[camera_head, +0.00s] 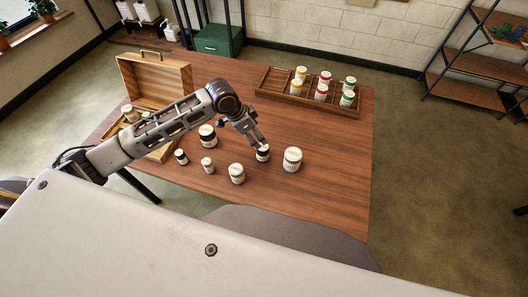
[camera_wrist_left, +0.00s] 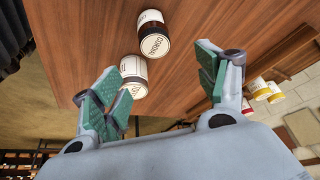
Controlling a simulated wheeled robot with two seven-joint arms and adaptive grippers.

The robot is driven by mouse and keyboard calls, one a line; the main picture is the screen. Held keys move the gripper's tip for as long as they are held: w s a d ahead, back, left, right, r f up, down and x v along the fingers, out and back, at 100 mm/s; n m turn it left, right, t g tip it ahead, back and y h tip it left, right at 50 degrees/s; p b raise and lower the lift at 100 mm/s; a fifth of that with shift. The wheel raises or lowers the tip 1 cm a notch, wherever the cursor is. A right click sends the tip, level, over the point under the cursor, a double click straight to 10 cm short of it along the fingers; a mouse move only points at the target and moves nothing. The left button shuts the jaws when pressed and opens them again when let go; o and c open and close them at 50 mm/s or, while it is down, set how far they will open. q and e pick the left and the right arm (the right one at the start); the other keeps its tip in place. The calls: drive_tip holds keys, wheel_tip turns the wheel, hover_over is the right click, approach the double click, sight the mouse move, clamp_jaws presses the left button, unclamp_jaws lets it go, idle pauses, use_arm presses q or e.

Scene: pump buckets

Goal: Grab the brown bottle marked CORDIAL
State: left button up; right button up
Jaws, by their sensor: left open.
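The brown bottle marked CORDIAL (camera_wrist_left: 153,37) has a white label, and its name is readable in the left wrist view. In the head view, a dark bottle with a white label (camera_head: 263,154), seemingly the same one, stands on the table just under my left gripper (camera_head: 257,141). In the left wrist view my left gripper (camera_wrist_left: 160,68) is open, its green-padded fingers wide apart with nothing held. The bottle lies beyond the fingertips. A white bottle (camera_wrist_left: 132,76) stands close beside it, also seen in the head view (camera_head: 292,160). My right gripper is not in view.
Another dark bottle (camera_head: 207,135), a small dark one (camera_head: 181,157) and white bottles (camera_head: 236,173) stand to the left. An open wooden case (camera_head: 160,82) is at the left. A divided tray (camera_head: 272,85) with colour-lidded jars is at the back. The table's right side is clear.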

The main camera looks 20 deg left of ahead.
sight(263, 147)
use_arm(q)
drive_tip(key=shift+s+a+f, duration=0.1)
drive_tip(key=shift+s, duration=0.05)
drive_tip(key=shift+f, duration=0.1)
drive_tip(key=x, duration=0.8)
drive_tip(key=shift+f, duration=0.25)
idle(0.4)
drive_tip(key=shift+d+f+p, duration=0.2)
drive_tip(key=shift+f+p, duration=0.1)
drive_tip(key=shift+f, duration=0.55)
drive_tip(key=shift+d+f+p, duration=0.2)
drive_tip(key=shift+f+p, duration=0.1)
drive_tip(key=shift+f, duration=0.55)
drive_tip(key=shift+x, duration=0.85)
